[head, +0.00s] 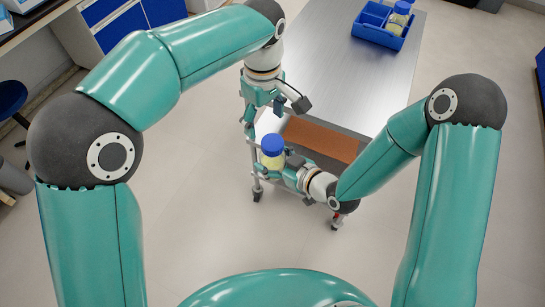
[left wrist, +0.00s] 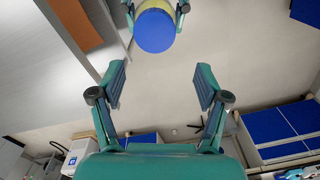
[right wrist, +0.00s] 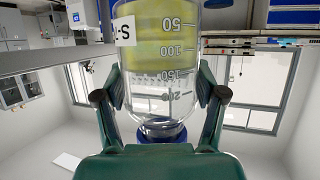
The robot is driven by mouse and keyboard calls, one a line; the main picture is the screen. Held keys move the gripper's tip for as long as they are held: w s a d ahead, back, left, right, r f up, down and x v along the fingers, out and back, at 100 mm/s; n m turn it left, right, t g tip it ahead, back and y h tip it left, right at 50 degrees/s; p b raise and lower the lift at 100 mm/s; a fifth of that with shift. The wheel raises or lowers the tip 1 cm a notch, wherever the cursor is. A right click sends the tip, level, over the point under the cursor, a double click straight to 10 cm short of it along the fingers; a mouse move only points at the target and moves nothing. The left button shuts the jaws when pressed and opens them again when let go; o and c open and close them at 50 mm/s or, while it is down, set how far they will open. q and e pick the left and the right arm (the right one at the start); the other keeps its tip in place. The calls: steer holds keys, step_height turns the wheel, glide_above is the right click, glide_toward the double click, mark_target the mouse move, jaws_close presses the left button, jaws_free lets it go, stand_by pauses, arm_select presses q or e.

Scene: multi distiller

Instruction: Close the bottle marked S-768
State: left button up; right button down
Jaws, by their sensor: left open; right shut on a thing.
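The bottle (head: 272,160) is clear with yellow contents, and a blue cap (head: 272,145) sits on its top. My right gripper (head: 281,166) is shut around the bottle and holds it in the air beside the metal table. In the right wrist view the bottle (right wrist: 160,90) carries a white label (right wrist: 125,31) showing only an S and a dash; the rest is out of view. My left gripper (head: 263,115) is open and empty, a little above the bottle. In the left wrist view the blue cap (left wrist: 155,31) lies beyond the open fingers (left wrist: 160,88), apart from them. I cannot tell how tightly it sits.
The metal table (head: 335,75) stands behind the grippers, its top mostly bare. A brown lower shelf (head: 322,138) is close to my right gripper. Blue cabinets (head: 125,27) are at the back left.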

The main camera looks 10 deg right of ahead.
mark_target(272, 141)
arm_select(q)
steer(key=shift+s+d+r, duration=0.2)
steer(key=shift+s+d, duration=0.05)
steer(key=shift+d, duration=0.2)
steer(key=shift+s+d+r, duration=0.2)
steer(key=shift+d, duration=0.2)
steer(key=shift+f, duration=0.15)
steer(key=shift+f, duration=3.9)
